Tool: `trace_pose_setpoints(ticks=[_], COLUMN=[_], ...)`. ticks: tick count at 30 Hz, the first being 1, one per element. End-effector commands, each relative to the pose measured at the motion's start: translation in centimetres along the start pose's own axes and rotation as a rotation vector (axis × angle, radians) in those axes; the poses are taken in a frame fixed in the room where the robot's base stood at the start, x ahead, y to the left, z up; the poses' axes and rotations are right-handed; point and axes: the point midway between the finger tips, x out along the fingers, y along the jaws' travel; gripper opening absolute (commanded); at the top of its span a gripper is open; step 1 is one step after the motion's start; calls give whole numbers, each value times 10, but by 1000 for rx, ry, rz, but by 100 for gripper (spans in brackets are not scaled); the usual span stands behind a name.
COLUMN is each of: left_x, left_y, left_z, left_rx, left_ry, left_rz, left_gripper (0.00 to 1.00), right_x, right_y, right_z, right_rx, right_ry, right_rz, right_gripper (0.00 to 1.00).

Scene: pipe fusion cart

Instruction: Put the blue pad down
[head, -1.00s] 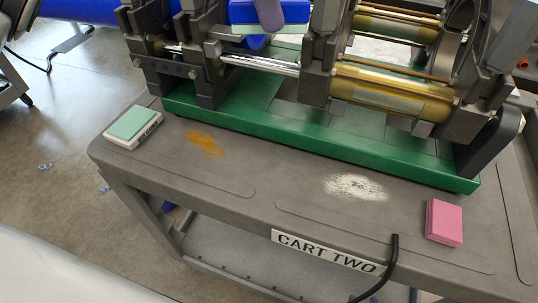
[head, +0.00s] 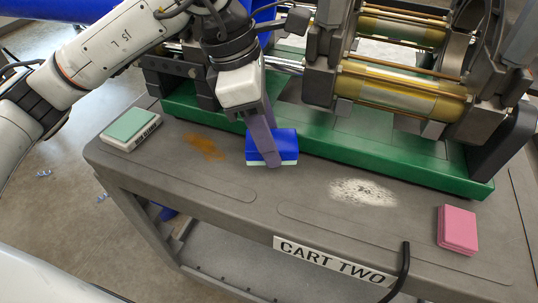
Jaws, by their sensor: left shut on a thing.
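The blue pad (head: 284,141) has a pale underside and is at the cart top, between the orange-brown stain and the white powder patch. My left gripper (head: 270,158) comes down from above and is shut on the blue pad. The pad is low, at or just above the grey cart top (head: 235,180); I cannot tell whether it touches. The gripper's fingers hide part of the pad. My right gripper is not in view.
A mint-green pad (head: 131,125) lies on a white labelled block at the left corner. A pink pad (head: 457,229) lies at the right. The green tray (head: 390,165) of the pipe machine runs behind. A black hooked bar (head: 403,262) rises at the front edge.

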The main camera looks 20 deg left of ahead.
Motion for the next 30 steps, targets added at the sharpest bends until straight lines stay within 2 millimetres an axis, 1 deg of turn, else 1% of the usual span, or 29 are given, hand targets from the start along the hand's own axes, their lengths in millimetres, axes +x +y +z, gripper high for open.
trace_pose_setpoints(ticks=[5, 12, 20, 23, 24, 26, 27, 30], left_x=[11, 44, 46, 49, 49, 48, 48, 48], left_y=[0, 0, 0, 0, 0, 0, 0, 0], left_z=[-4, -13, -13, -14, -14, -14, -14, -14], left_rx=[1, -1, 1, 1, 1, 1, 1, 1], left_ry=[1, 2, 0, 0, 0, 0, 0, 0], left_rz=[1, 0, 1, 1, 1, 1, 1, 1], left_gripper=[24, 24, 24, 24, 44, 54, 61, 61], right_x=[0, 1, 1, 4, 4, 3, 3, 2], right_y=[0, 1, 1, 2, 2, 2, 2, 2], right_z=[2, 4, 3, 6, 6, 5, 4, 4], right_rx=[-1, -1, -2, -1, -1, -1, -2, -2], right_ry=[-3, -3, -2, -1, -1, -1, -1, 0], right_rz=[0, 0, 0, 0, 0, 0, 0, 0], right_gripper=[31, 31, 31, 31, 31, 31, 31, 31])
